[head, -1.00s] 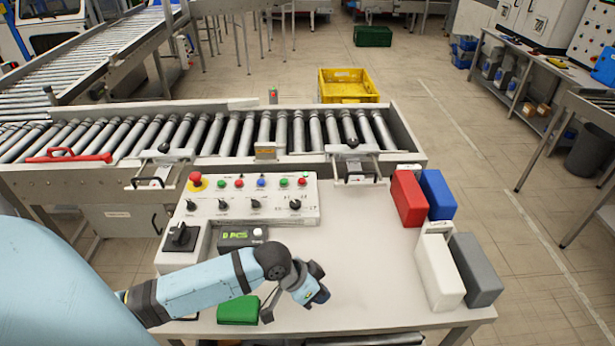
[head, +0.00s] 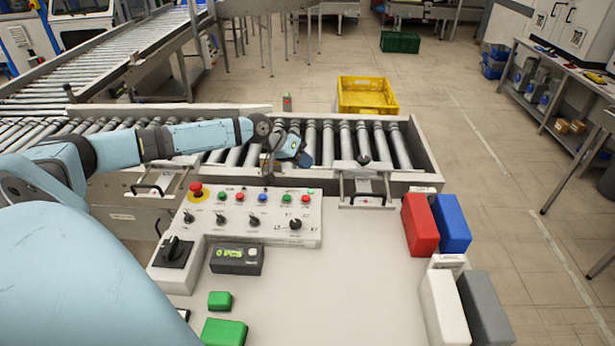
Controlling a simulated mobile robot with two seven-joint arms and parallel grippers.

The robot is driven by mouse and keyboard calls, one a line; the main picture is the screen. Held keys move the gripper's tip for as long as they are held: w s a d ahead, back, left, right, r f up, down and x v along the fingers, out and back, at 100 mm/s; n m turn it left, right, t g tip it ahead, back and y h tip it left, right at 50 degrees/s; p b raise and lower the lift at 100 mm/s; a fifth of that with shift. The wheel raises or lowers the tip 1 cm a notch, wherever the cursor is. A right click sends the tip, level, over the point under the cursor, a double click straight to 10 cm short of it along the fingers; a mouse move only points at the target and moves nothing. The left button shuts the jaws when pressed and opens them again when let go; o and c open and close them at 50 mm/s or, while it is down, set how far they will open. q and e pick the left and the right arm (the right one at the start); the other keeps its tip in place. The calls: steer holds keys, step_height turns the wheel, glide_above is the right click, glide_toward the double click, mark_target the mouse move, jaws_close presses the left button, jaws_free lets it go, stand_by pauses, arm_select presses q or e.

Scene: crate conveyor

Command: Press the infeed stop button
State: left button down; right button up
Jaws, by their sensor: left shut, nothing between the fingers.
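The sloped control panel (head: 245,222) stands at the back left of the table. It carries a row of small buttons: a green one (head: 221,197), a red one (head: 240,197), a blue one (head: 262,198), another green one (head: 287,197) and another red one (head: 305,199). A red mushroom button on yellow (head: 196,188) sits at its left end. The labels are too small to read, so I cannot tell which is infeed stop. My left gripper (head: 268,172) is shut and empty, above the panel's back edge and near the rollers, apart from the buttons. My right gripper is out of view.
The roller conveyor (head: 345,140) runs behind the panel. A black rotary switch (head: 174,250), a display box (head: 237,259) and two green blocks (head: 224,333) are at left. The table's middle is clear.

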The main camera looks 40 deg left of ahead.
arm_select(q)
steer(key=b, duration=0.6)
glide_above(305, 196)
step_height(305, 196, down, 7)
steer(key=shift+r, duration=0.1)
steer(key=shift+f+b, duration=0.3)
steer(key=shift+f, duration=0.7)
steer(key=shift+f, duration=0.1)
stand_by(1.0)
steer(key=shift+f, duration=0.35)
